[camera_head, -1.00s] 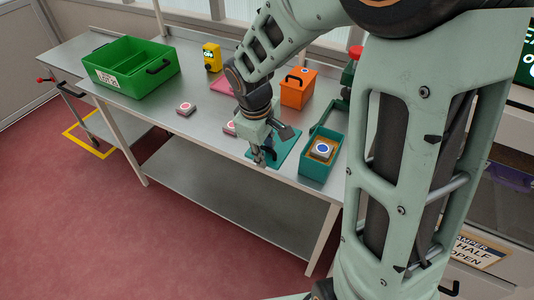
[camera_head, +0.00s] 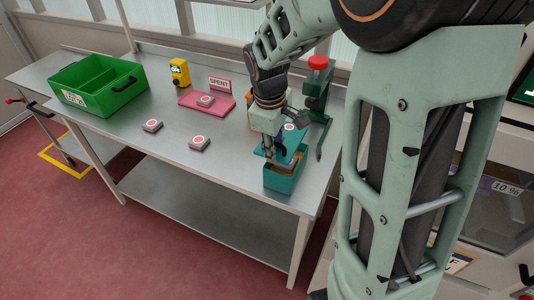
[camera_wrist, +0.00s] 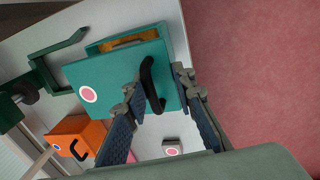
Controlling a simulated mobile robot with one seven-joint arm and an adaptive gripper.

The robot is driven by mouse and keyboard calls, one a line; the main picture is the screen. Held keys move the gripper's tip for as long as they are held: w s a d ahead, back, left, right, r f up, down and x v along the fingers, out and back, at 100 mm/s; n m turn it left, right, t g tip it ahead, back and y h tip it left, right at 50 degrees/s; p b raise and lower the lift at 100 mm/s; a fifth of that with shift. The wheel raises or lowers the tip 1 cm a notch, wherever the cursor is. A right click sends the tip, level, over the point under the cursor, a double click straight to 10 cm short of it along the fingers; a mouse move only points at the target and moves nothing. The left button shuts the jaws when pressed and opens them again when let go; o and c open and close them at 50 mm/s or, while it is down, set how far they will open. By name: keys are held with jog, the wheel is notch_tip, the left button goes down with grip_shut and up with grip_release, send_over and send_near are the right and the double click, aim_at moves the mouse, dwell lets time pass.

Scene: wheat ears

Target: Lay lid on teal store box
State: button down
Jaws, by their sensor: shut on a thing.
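The teal store box (camera_head: 283,183) stands near the table's front edge, and its orange-brown inside also shows in the wrist view (camera_wrist: 125,41). The flat teal lid (camera_head: 293,152) is over the box, covering much of its opening and leaving a strip at the front side uncovered. I cannot tell whether lid and box touch. In the wrist view the lid (camera_wrist: 112,84) bears a black handle (camera_wrist: 153,84) and a round white-and-pink mark shows at its end. My gripper (camera_wrist: 155,85) is shut on the handle. In the head view my gripper (camera_head: 272,150) hides part of the lid.
A dark green stand with a red knob (camera_head: 318,63) is close behind the box. An orange box (camera_wrist: 75,136) stands nearby. Two small marked blocks (camera_head: 152,125) (camera_head: 199,142) lie left. Farther back are a pink pad (camera_head: 190,101), yellow device (camera_head: 179,73) and green crate (camera_head: 110,100).

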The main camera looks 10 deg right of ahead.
aim_at(281, 155)
jog(key=shift+w+d+r, duration=0.1)
jog(key=shift+d, duration=0.4)
jog(key=shift+w+d+r, duration=0.1)
jog(key=shift+d, duration=0.4)
jog(key=shift+f+b, duration=2.1)
jog(key=shift+f, duration=0.85)
jog(key=shift+f, duration=0.35)
jog(key=c, duration=1.5)
grip_release()
jog(key=shift+c, duration=0.2)
